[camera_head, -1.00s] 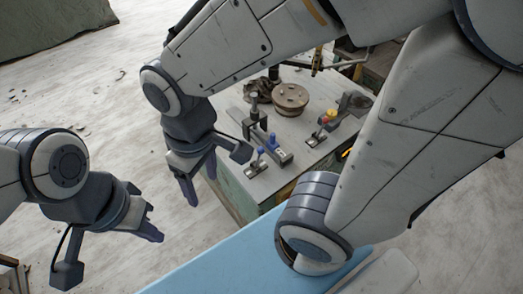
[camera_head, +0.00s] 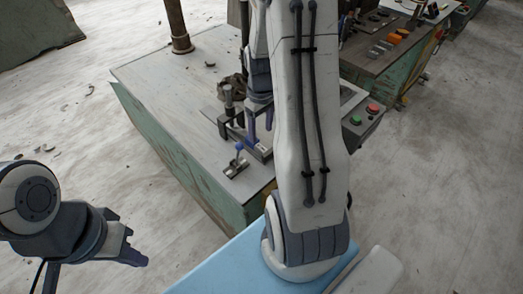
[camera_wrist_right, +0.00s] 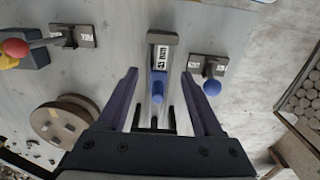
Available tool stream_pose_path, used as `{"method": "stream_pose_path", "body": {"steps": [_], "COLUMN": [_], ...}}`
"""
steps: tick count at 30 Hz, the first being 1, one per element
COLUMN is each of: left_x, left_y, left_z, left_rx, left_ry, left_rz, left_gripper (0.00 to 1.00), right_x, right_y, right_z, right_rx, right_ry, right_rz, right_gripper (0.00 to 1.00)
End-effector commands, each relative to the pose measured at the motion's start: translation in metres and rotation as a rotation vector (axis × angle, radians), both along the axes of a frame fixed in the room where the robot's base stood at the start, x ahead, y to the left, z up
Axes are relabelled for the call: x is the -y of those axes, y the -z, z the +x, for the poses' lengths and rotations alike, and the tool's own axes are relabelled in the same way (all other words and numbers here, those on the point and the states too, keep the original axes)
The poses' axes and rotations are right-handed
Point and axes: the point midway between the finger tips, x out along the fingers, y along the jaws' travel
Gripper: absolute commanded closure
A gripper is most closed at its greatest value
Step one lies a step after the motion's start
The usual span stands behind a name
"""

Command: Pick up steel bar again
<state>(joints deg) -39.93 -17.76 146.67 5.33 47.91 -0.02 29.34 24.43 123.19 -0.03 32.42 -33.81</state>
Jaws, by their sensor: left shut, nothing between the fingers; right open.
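My right gripper (camera_head: 260,121) points down over the workbench, its fingers apart and empty. In the right wrist view, its fingertips (camera_wrist_right: 160,74) stand on either side of a blue handle (camera_wrist_right: 157,86) on a grey bar-shaped piece with a white label (camera_wrist_right: 162,39). That piece also shows in the head view (camera_head: 262,151), partly behind my arm. I cannot tell for sure whether it is the steel bar. My left gripper (camera_head: 134,257) is shut and empty over the floor at lower left, away from the bench.
A blue-knobbed lever (camera_head: 238,147) stands beside the labelled piece. A button box (camera_head: 362,125) is right of my arm.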

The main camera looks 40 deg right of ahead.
Motion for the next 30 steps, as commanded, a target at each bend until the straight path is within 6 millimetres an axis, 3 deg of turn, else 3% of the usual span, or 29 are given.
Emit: {"method": "stream_pose_path", "body": {"steps": [8, 15, 24, 29, 30], "left_x": [0.0, 0.0, 0.0, 0.0, 0.0], "left_y": [-0.003, -0.005, -0.005, -0.005, -0.005], "left_z": [0.0, 0.0, 0.0, 0.0, 0.0], "left_rx": [0.0, 0.0, 0.0, 0.0, 0.0], "left_ry": [0.0, 0.0, 0.0, 0.0, 0.0], "left_rz": [0.0, 0.0, 0.0, 0.0, 0.0], "left_gripper": [1.0, 1.0, 1.0, 1.0, 1.0], "right_x": [-0.002, -0.003, -0.003, -0.003, -0.003], "right_y": [0.025, 0.059, 0.064, 0.064, 0.064], "right_z": [0.0, 0.001, 0.002, 0.002, 0.002], "right_rx": [-0.003, -0.002, 0.001, 0.001, 0.001], "right_ry": [0.0, 0.0, 0.0, 0.0, 0.0], "right_rz": [0.002, 0.002, 0.0, 0.0, 0.0], "right_gripper": [0.32, 0.32, 0.32, 0.94, 1.0]}}
